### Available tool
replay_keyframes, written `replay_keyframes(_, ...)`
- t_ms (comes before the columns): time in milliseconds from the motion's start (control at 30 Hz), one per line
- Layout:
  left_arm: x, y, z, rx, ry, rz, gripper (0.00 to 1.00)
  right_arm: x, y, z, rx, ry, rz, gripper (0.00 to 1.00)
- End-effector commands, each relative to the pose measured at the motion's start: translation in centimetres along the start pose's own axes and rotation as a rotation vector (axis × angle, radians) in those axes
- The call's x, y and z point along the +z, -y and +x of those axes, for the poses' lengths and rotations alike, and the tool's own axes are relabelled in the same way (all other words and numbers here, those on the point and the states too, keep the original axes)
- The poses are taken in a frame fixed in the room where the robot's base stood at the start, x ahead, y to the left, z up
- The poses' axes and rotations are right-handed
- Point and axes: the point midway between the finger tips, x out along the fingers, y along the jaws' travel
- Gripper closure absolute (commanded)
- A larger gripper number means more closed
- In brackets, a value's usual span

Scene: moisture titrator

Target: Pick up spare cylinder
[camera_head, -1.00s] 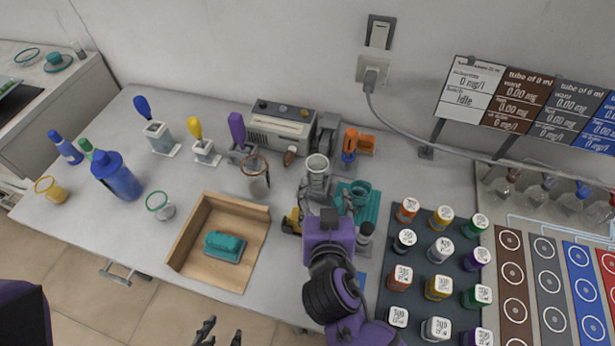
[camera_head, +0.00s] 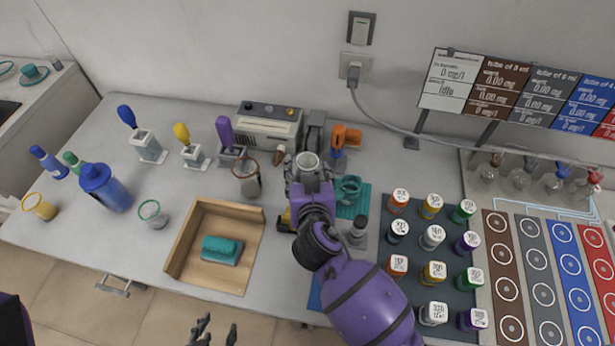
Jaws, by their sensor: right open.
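I cannot tell which vessel is the spare cylinder. A clear glass cylinder with a brown rim (camera_head: 246,178) stands left of my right gripper. A grey-rimmed one (camera_head: 307,163) stands just beyond the gripper, its lower part hidden. A green-rimmed one (camera_head: 153,214) and a yellow one (camera_head: 40,208) stand further left. My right gripper (camera_head: 307,183) reaches in at the grey-rimmed cylinder, open; its fingers are mostly hidden, and I cannot tell whether they touch the cylinder. My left gripper (camera_head: 216,332) is open and empty at the bottom edge, in front of the table.
A wooden tray (camera_head: 183,243) holds a teal block (camera_head: 221,250). A dark mat with several capped bottles (camera_head: 432,237) lies right of my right arm. A teal cup (camera_head: 348,189) and a dark-capped vial (camera_head: 357,232) stand close to the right gripper.

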Motion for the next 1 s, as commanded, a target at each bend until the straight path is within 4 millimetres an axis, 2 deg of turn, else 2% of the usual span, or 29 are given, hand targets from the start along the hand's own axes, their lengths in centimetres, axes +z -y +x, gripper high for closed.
replay_keyframes(200, 0.7, 0.0, -0.1, -0.001, 0.013, 0.0, 0.6, 0.1, 0.0, 0.1, 0.0, 0.001, 0.001, 0.43)
replay_keyframes(633, -0.3, 0.0, 0.0, 0.001, -0.004, 0.001, 0.6, 0.1, 0.0, 0.0, 0.0, 0.001, 0.001, 0.99)
replay_keyframes(1000, -0.4, 0.0, 0.1, 0.001, -0.007, 0.003, 0.6, 0.0, 0.0, 0.0, -0.001, -0.001, 0.001, 1.0)
